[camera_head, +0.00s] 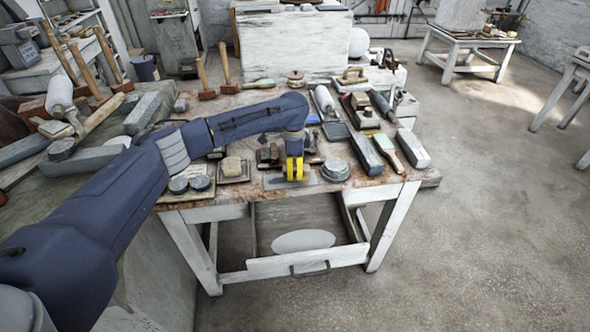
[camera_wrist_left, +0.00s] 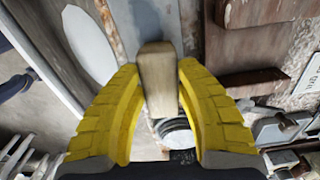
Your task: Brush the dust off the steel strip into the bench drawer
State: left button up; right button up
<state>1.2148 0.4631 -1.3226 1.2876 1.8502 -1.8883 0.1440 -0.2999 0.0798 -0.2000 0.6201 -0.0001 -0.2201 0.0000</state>
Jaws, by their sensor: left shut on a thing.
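My left gripper (camera_head: 294,169) has yellow fingers and is over the front edge of the workbench. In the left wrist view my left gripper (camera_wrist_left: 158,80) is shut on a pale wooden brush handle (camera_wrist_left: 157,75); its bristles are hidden. A flat grey steel strip (camera_head: 275,184) lies under the gripper at the bench's front edge. Whether the brush touches it, I cannot tell. Dust on the strip is too small to make out. The bench drawer (camera_head: 285,266) is pulled open below, with a white oval (camera_head: 303,240) inside. My right gripper is not in view.
A round grey tin (camera_head: 335,170) stands just right of the gripper. A small tray with a block (camera_head: 232,168) and dark round tins (camera_head: 200,183) are left. Long grey blocks (camera_head: 366,155) and a brush (camera_head: 388,152) lie at right. The floor right of the bench is clear.

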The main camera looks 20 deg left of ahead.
aim_at(306, 167)
pick_arm(q)
jog(key=shift+w+d, duration=0.25)
jog(key=shift+d, duration=0.4)
jog(key=shift+w+d, duration=0.2)
jog(key=shift+d, duration=0.45)
jog(key=shift+w+d, duration=0.25)
jog(key=shift+d, duration=0.4)
jog(key=shift+a, duration=0.15)
jog(key=shift+s+a, duration=0.25)
jog(key=shift+a, duration=0.4)
jog(key=shift+s+a, duration=0.25)
jog(key=shift+a, duration=0.4)
jog(key=shift+s+a, duration=0.25)
jog(key=shift+a, duration=0.4)
jog(key=shift+w+d+r, duration=0.2)
jog(key=shift+d+r, duration=0.15)
jog(key=shift+d, duration=0.2)
jog(key=shift+w+d+r, duration=0.2)
jog(key=shift+d+r, duration=0.15)
jog(key=shift+d, duration=0.2)
jog(key=shift+r, duration=0.15)
jog(key=shift+r, duration=1.15)
